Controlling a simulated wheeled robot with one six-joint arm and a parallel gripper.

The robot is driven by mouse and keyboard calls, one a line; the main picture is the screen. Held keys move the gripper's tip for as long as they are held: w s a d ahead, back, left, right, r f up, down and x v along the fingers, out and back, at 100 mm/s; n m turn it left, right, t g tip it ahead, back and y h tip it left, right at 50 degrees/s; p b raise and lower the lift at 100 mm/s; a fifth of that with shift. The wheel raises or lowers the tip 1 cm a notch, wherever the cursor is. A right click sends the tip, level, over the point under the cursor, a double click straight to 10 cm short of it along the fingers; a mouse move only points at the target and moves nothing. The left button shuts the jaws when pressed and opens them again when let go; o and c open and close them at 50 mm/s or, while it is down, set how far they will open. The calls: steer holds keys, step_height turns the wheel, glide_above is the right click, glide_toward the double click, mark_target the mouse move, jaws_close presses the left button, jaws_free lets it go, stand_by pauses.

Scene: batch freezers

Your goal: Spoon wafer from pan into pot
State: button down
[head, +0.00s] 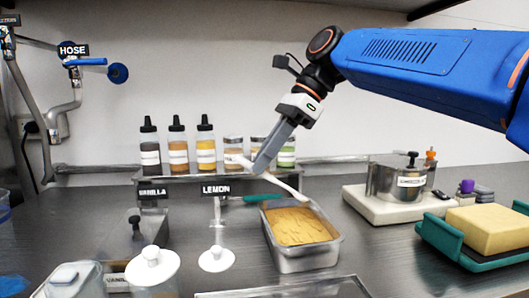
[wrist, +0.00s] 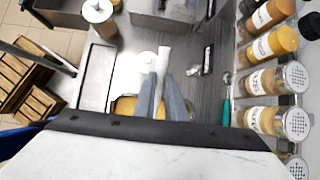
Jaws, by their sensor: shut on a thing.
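My gripper (head: 262,165) is shut on a pale spoon (head: 290,186), above the back edge of a metal pan (head: 308,262). The spoon slants down to the right, its lower end over the pan's back part; whether it touches the wafer I cannot tell. The pan holds yellow-tan crumbly wafer (head: 298,227). In the wrist view the spoon (wrist: 163,60) shows between the fingers of my gripper (wrist: 166,82), and the wafer (wrist: 124,106) is partly hidden behind them. A metal pot (head: 384,182) with a label stands on a white scale (head: 376,211) to the right.
Several bottles (head: 178,146) and jars stand on a rack behind the pan. A teal-handled tool (head: 257,198) lies behind the pan. A yellow sponge (head: 486,228) sits in a green holder (head: 440,236) at right. White-lidded containers (head: 152,264) stand at front left.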

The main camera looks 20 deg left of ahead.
mark_target(273, 181)
steer(key=shift+f, duration=1.2)
steer(key=shift+w+d+f, duration=0.1)
steer(key=shift+f, duration=1.1)
steer(key=shift+d+f, duration=0.1)
steer(key=shift+f, duration=1.05)
steer(key=shift+d+f, duration=0.1)
steer(key=shift+w+d+f+h, duration=0.25)
steer(key=shift+d+h, duration=0.15)
steer(key=shift+d, duration=0.1)
steer(key=shift+s+a+r, duration=0.1)
steer(key=shift+a+r, duration=0.05)
steer(key=shift+r, duration=1.05)
steer(key=shift+a+r, duration=0.15)
steer(key=shift+r, duration=1)
steer(key=shift+s+a+r+t+h, duration=0.1)
steer(key=shift+s+a+t+h, duration=0.15)
steer(key=shift+a+t+h, duration=0.2)
steer(key=shift+s+a+r+t+h, duration=0.1)
steer(key=shift+s+a+t+h, duration=0.15)
steer(key=shift+a+t+h, duration=0.35)
steer(key=shift+s+a+r+t+h, duration=0.15)
steer(key=shift+s+a+h, duration=0.1)
steer(key=shift+h, duration=0.6)
